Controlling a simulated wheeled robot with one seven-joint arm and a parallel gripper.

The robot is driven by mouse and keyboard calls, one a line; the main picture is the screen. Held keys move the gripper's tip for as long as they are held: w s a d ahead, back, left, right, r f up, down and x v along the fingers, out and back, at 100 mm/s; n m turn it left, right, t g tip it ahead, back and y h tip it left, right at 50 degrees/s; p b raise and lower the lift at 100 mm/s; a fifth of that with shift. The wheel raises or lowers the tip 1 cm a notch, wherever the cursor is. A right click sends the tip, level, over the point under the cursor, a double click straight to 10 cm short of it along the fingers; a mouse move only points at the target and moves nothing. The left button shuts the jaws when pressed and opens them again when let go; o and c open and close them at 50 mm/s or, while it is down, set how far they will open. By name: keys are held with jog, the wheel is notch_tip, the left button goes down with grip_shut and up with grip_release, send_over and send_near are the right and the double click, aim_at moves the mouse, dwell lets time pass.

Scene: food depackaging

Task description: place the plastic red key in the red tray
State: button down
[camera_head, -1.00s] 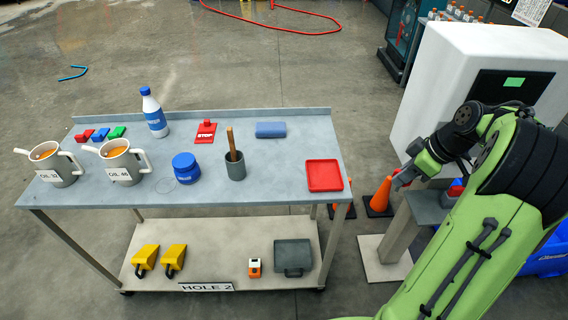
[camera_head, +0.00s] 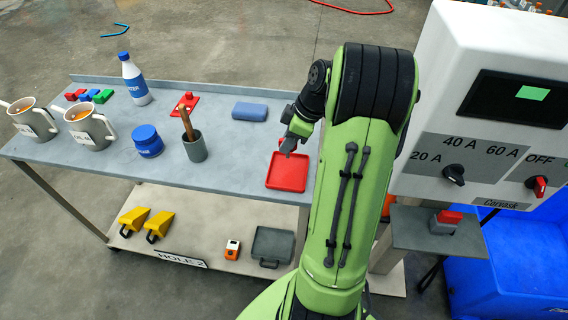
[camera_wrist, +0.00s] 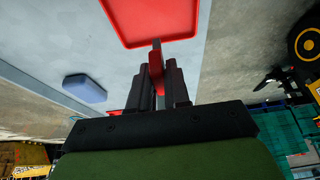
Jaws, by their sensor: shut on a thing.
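The red tray (camera_head: 287,186) lies on the right end of the grey table top; it also shows in the wrist view (camera_wrist: 150,22). My gripper (camera_head: 289,148) is over the tray's far side in the head view. In the wrist view my gripper (camera_wrist: 161,84) is shut on the red key (camera_wrist: 156,64), whose grey tip points toward the tray's near edge. The key appears apart from the tray, but the height between them is hard to tell. In the head view the key is mostly hidden by the gripper.
A white control panel (camera_head: 490,60) with knobs stands on the right, above a small grey shelf (camera_head: 410,228).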

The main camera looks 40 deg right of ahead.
aim_at(288, 157)
notch_tip(288, 157, down, 6)
jog(key=shift+f+b, duration=0.1)
jog(key=shift+b, duration=0.6)
jog(key=shift+f, duration=0.2)
jog(key=c, duration=1.1)
grip_release()
jog(key=shift+r, duration=0.15)
